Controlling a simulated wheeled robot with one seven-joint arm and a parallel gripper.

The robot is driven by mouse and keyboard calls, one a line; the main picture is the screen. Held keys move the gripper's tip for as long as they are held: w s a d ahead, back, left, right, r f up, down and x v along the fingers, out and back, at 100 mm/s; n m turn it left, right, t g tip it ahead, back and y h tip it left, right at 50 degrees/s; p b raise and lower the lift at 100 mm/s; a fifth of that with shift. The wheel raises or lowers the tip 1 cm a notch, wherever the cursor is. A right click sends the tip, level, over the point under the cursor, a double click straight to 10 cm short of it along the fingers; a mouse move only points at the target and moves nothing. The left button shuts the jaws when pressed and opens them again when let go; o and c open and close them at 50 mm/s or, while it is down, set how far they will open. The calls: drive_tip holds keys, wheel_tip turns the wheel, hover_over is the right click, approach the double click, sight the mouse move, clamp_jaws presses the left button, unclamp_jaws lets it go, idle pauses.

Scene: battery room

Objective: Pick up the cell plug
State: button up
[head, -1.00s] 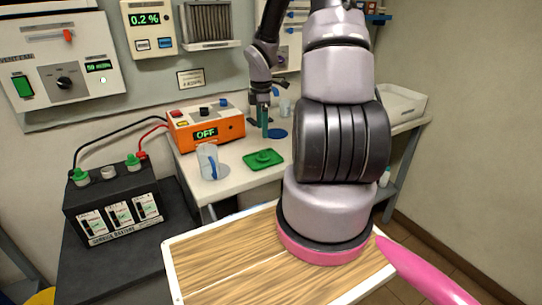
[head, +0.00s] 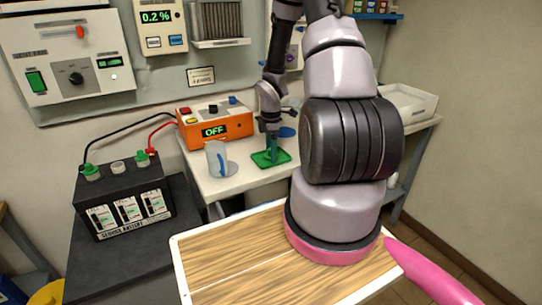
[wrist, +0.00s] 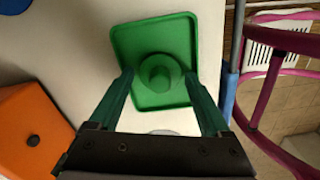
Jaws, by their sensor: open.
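The cell plug (wrist: 160,76) is a round green piece with a wider base and a narrower top. It sits upright near the middle of a square green tray (wrist: 125,45), which also shows on the bench in the head view (head: 284,158). My gripper (wrist: 160,78) is open, its two teal fingers at the left and right of the plug, with a visible gap on each side. In the head view my gripper (head: 271,152) is over the tray and hides the plug. I cannot tell how far the fingertips are above the tray.
A blue disc (head: 287,132) lies behind the tray.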

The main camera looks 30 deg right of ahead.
drive_tip(key=shift+c, duration=0.3)
drive_tip(key=c, duration=1)
drive_tip(key=shift+r, duration=0.1)
drive_tip(key=shift+c, duration=0.2)
